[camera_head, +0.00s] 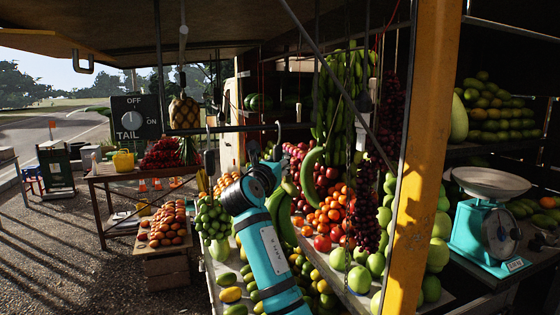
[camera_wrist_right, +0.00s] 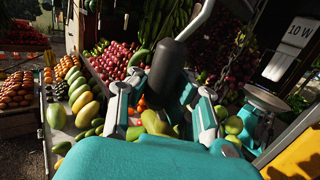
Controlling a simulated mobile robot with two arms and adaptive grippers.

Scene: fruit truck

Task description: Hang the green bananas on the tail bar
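The tail bar (camera_head: 235,129) is a thin dark horizontal bar in the head view, right of the TAIL switch box (camera_head: 135,118). My right gripper (camera_head: 262,168) is just below its right end. In the right wrist view the gripper (camera_wrist_right: 163,82) appears shut on a dark grey handle (camera_wrist_right: 168,66) with a bent metal rod rising from it. Green bananas (camera_head: 308,172) curve down beside the gripper; one also shows in the right wrist view (camera_wrist_right: 140,57). I cannot tell whether they hang from the held handle. A large green banana bunch (camera_head: 333,95) hangs farther right. My left gripper is out of view.
A dark hook handle (camera_head: 209,160) hangs at the bar. Fruit crowds the sloping stall below and right. A yellow post (camera_head: 425,150) and teal scale (camera_head: 485,235) stand at the right. A wooden table (camera_head: 110,176) stands at the left.

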